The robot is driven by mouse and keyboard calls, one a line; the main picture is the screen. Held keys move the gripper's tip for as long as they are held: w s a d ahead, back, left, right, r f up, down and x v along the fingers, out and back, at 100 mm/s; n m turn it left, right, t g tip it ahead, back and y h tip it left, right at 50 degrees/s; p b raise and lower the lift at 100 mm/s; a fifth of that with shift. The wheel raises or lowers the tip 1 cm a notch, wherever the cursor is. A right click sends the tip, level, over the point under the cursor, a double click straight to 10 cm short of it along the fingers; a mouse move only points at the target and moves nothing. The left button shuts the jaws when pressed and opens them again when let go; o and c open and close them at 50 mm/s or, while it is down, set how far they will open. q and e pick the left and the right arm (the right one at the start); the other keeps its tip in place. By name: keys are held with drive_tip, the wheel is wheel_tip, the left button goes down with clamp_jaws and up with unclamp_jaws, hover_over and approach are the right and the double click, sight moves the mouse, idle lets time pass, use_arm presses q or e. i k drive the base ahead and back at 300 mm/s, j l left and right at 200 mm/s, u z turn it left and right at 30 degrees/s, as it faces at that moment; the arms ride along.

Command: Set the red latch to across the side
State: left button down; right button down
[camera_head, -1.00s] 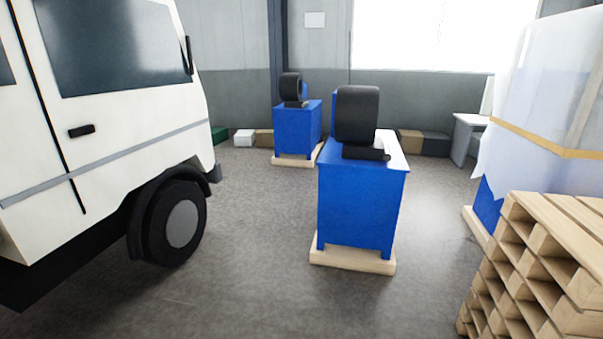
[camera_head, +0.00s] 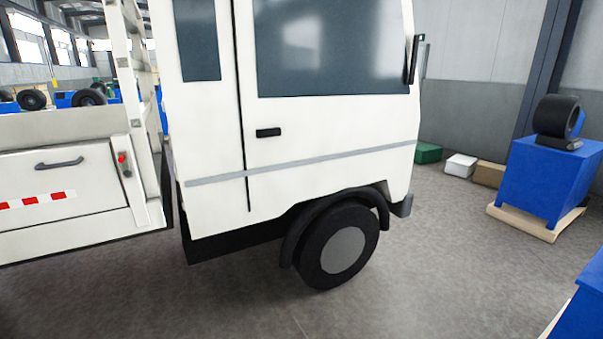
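A small red latch (camera_head: 122,159) shows at the left, on a grey plate on the white post at the right end of the truck's side panel (camera_head: 70,190). It is too small to tell which way it is set. The panel carries a dark handle (camera_head: 59,163) and a red-and-white strip. The white truck cab (camera_head: 310,110) stands to the right of the latch. Neither of my grippers is in view.
Open grey floor (camera_head: 400,290) lies in front of the truck. Another blue cabinet (camera_head: 585,310) is cut off at the lower right corner. Boxes (camera_head: 460,166) line the back wall.

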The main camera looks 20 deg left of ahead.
sight(123, 160)
drive_tip(key=i+j+u, duration=0.15)
drive_tip(key=u, duration=0.3)
drive_tip(key=i+u, duration=0.3)
drive_tip(key=u, duration=0.15)
drive_tip(key=i+u, duration=0.25)
drive_tip(key=u, duration=0.2)
drive_tip(key=i+l+u, duration=0.15)
drive_tip(key=u, duration=0.35)
drive_tip(key=i+l+u, duration=0.25)
drive_tip(key=u, duration=0.2)
drive_tip(key=i+l+u, duration=0.2)
drive_tip(key=u, duration=0.25)
drive_tip(key=i+l+u, duration=0.1)
drive_tip(key=l+u, duration=0.35)
